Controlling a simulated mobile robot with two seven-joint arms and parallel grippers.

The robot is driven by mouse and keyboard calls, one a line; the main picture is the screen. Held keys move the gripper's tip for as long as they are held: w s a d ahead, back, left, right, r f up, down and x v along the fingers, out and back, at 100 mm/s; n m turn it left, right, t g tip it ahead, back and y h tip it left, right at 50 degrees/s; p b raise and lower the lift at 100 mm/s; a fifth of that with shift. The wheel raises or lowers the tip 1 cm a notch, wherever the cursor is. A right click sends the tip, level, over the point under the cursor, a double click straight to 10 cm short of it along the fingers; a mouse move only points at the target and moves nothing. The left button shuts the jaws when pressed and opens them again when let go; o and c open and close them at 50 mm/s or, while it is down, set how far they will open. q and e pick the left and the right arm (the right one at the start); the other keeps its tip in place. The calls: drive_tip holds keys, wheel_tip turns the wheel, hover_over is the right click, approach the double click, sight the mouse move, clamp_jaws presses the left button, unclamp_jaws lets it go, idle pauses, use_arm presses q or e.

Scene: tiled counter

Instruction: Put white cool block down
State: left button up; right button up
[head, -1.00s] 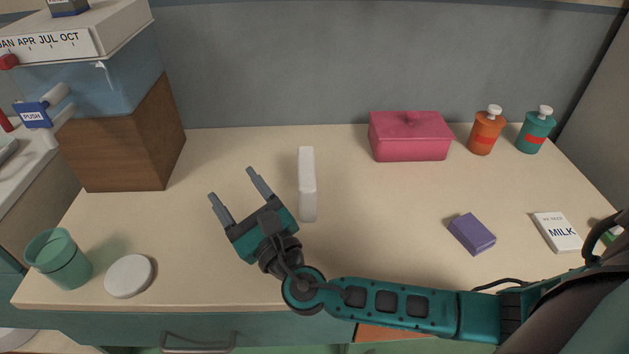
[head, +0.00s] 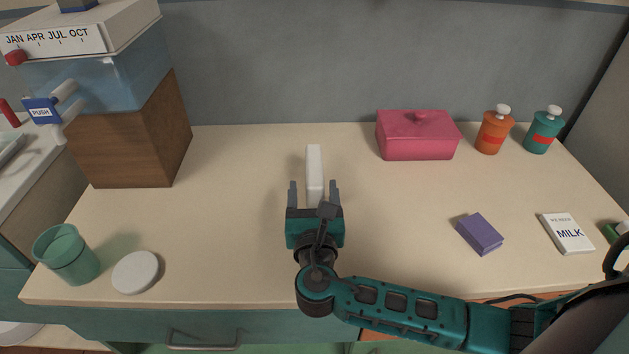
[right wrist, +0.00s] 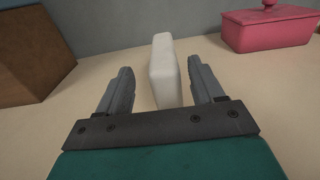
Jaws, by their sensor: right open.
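The white cool block (head: 314,168) stands upright on its narrow side near the middle of the counter. My right gripper (head: 314,185) is open, its two fingers pointing at the near end of the block. In the head view the gripper hides the block's lower near end. My left gripper is not in view.
A pink lidded box (head: 417,137) stands to the back right, with orange (head: 493,132) and teal (head: 541,132) bottles beyond it. A green cup (head: 67,254) and white lid (head: 136,272) are front left.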

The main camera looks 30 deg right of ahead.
sight(315, 176)
drive_tip(key=shift+d+f+x, duration=0.1)
drive_tip(key=shift+f+x, duration=0.05)
drive_tip(key=shift+x, duration=1.2)
drive_tip(key=shift+d+f+x, duration=0.1)
drive_tip(key=shift+f+x, duration=0.1)
drive_tip(key=shift+x, duration=1.2)
drive_tip(key=shift+s+r, duration=0.1)
drive_tip(key=shift+s, duration=0.05)
clamp_jaws()
